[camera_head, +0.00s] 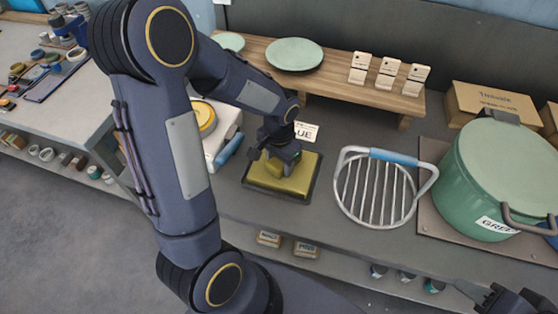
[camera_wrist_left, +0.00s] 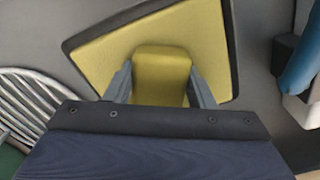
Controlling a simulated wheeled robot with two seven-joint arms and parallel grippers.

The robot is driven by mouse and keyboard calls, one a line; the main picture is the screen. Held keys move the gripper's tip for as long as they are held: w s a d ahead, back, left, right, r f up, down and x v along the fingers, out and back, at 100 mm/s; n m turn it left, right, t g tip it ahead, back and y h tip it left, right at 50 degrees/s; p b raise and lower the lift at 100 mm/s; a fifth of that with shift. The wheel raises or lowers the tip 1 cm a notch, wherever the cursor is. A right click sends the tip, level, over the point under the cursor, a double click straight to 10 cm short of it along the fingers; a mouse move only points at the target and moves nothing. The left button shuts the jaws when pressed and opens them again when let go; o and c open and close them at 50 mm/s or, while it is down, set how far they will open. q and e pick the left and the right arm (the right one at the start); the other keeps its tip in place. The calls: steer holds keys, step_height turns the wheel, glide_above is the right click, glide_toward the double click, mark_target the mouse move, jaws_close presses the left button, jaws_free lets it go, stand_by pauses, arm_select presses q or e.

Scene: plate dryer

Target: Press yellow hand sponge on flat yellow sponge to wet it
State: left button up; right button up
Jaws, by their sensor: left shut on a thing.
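The flat yellow sponge (camera_head: 262,181) lies in a dark shallow tray on the grey bench, and it also shows in the left wrist view (camera_wrist_left: 111,50). My left gripper (camera_head: 281,160) is over it, pointing down, shut on the yellow hand sponge (camera_wrist_left: 162,75). The hand sponge is between the two fingers and over the flat sponge. I cannot tell for sure whether the two sponges touch. In the head view the hand sponge is mostly hidden by the gripper. My right gripper (camera_head: 480,293) is at the bottom right edge, away from the sponges and only partly visible.
A metal rack with a blue handle (camera_head: 392,156) stands right of the tray. A green pot (camera_head: 480,190) is further right. A wooden shelf (camera_head: 341,68) with a green plate (camera_head: 294,54) and several white holders runs behind. A white device with a blue handle (camera_head: 231,147) stands to the left.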

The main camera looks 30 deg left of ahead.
arm_select(q)
steer(key=shift+s, duration=0.1)
step_height(320, 180, up, 7)
steer(key=p, duration=0.5)
stand_by(0.4)
steer(key=shift+f, duration=0.1)
